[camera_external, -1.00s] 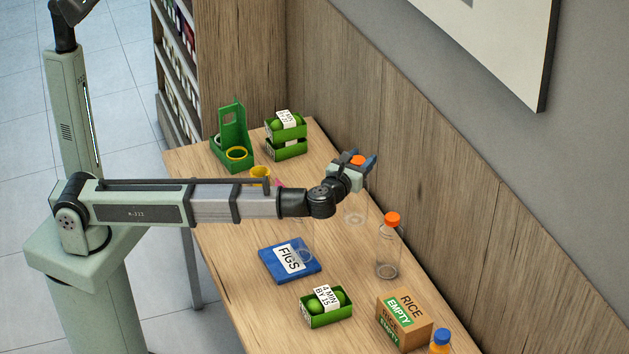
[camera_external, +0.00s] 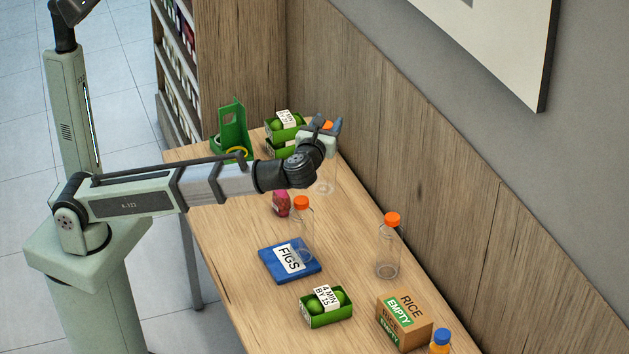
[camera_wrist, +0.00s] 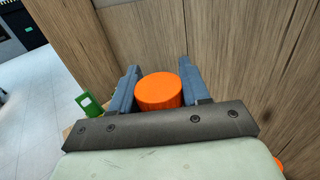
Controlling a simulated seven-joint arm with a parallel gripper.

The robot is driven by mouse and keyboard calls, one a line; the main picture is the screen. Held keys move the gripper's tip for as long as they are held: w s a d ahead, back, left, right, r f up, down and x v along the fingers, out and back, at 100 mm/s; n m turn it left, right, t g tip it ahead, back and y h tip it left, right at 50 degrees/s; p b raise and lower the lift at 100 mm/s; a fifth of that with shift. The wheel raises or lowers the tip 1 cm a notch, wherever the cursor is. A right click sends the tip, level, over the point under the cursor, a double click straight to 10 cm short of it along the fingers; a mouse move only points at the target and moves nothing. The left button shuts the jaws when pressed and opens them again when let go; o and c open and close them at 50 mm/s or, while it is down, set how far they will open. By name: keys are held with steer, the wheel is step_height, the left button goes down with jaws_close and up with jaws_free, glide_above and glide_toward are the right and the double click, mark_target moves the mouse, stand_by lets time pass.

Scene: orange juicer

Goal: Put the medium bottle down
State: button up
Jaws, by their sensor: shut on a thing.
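My gripper (camera_external: 328,126) is shut on the medium bottle, a clear bottle with an orange cap. Its transparent lower body (camera_external: 325,187) shows below my gripper in the external view. In the wrist view its orange cap (camera_wrist: 159,91) sits between the two blue-grey fingers. The bottle looks upright over the far part of the wooden table (camera_external: 225,238). I cannot tell whether its base touches the table.
A small clear bottle (camera_external: 303,226) and a large one (camera_external: 388,252), both orange-capped, stand nearer. A pink-red item (camera_external: 281,203), green crates (camera_external: 283,148), a green juicer-like stand (camera_external: 233,128), a blue FIGS box (camera_external: 289,262) and a RICE box (camera_external: 404,318) are around. The wall borders the right side.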

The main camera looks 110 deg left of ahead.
steer(key=s+d+n+g+h, duration=0.1)
steer(key=s+d+n+g, duration=0.1)
steer(key=s+d+g, duration=0.3)
steer(key=s+d+n+g, duration=0.1)
steer(key=s+d+n, duration=0.15)
steer(key=s, duration=0.45)
step_height(320, 180, down, 23)
steer(key=shift+m, duration=0.35)
stand_by(0.3)
steer(key=shift+w+d+f, duration=0.1)
steer(key=shift+f, duration=0.1)
steer(key=o, duration=1.3)
steer(key=v, duration=0.7)
steer(key=shift+d+r, duration=0.25)
